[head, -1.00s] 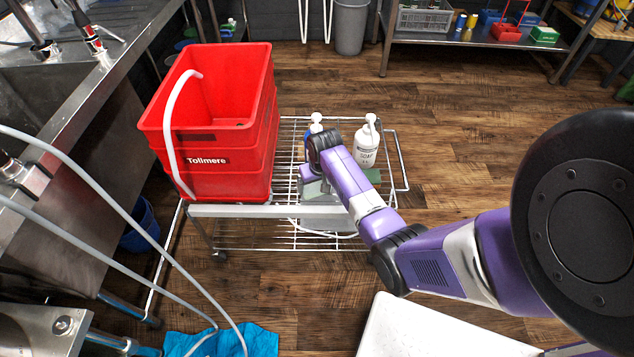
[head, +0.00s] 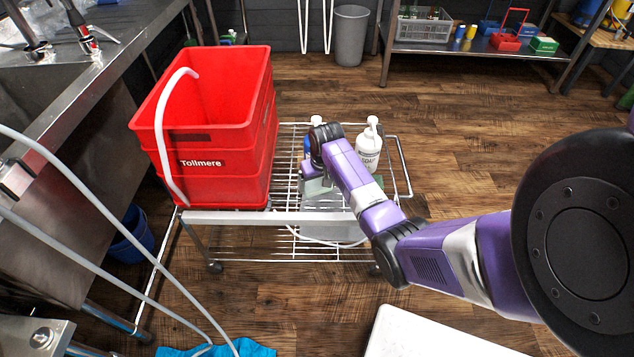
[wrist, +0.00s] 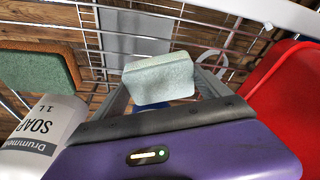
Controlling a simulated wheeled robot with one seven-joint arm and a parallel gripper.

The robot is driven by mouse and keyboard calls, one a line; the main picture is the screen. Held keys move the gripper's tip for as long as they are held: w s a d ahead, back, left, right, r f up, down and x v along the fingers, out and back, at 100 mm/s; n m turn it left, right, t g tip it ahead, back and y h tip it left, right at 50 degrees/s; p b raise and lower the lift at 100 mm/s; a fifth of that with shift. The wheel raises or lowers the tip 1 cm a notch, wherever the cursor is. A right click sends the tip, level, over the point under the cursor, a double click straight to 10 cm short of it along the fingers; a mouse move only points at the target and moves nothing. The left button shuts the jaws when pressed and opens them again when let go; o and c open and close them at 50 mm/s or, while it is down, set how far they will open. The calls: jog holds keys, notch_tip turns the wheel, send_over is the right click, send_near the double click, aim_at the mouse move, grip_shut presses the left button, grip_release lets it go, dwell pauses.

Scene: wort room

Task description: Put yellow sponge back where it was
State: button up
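My gripper (wrist: 160,80) has its two fingers on either side of a pale grey-green sponge (wrist: 162,78) and appears shut on it. In the head view this pale sponge (head: 318,187) shows below my gripper, above the wire cart (head: 290,225). Its colour looks pale rather than clearly yellow. A second sponge, green with a brown edge (wrist: 38,68), lies at the left in the wrist view beside the soap bottle (wrist: 42,135). My arm hides most of that area in the head view.
A stacked red crate (head: 205,130) marked Tollmere stands on the left of the cart. The white soap bottle (head: 369,148) stands at the cart's back right, with a blue bottle (head: 308,145) behind my gripper.

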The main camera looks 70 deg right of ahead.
jog(key=shift+o, duration=1)
jog(key=shift+r, duration=0.4)
jog(key=s+a+p, duration=0.1)
jog(key=s+a, duration=0.3)
jog(key=s+a+p, duration=0.2)
jog(key=s+a, duration=0.2)
jog(key=shift+s+a+r+p, duration=0.2)
jog(key=shift+s+a+p, duration=0.1)
jog(key=shift+a, duration=0.1)
